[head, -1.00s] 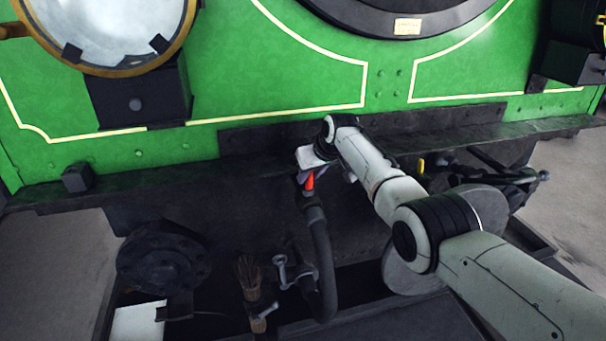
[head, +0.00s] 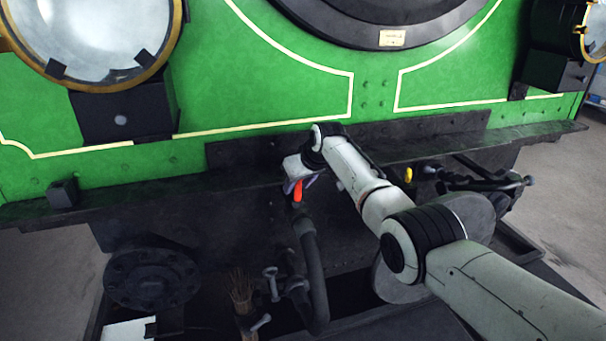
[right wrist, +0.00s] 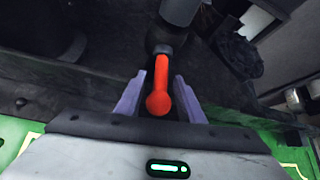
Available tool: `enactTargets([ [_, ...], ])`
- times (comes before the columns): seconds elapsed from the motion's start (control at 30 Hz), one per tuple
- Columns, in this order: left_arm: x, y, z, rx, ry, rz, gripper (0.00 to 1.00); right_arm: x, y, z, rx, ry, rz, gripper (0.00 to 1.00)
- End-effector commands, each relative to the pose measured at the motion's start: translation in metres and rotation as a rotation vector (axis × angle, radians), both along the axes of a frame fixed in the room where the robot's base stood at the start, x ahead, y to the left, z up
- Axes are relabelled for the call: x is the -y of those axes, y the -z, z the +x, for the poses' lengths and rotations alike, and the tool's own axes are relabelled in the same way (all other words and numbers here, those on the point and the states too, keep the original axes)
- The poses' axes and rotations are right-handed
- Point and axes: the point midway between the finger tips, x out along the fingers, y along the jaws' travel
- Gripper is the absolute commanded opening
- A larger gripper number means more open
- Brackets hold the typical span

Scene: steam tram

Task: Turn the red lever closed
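The red lever (head: 298,191) sits at the top of a dark curved hose below the tram's front beam. In the right wrist view the red lever (right wrist: 160,88) has a rounded end toward the gripper and joins a dark fitting. My right gripper (head: 293,186) is at the lever from above. In the right wrist view its two purple-grey fingers (right wrist: 161,92) stand on either side of the lever, with small gaps visible, so it is open around it. My left gripper is not in view.
The dark beam (head: 130,183) of the green tram front runs across above the lever. The dark hose (head: 313,265) hangs below it. A round buffer (head: 150,280) is at the lower left, with a brush (head: 241,290) nearby. A yellow handle (head: 408,174) is to the right.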

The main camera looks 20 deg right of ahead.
Motion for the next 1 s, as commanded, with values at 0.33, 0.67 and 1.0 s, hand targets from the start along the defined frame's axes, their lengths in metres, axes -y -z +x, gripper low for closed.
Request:
enactTargets([
  [0.33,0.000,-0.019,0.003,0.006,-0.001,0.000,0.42,0.003,-0.029,-0.020,0.003,0.001,0.000,0.35],
  [0.67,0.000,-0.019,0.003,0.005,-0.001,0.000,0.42,0.005,-0.067,-0.046,0.006,0.000,0.000,0.35],
  [1.0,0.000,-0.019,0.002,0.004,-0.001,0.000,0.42,0.006,-0.081,-0.057,0.004,0.000,0.001,0.35],
])
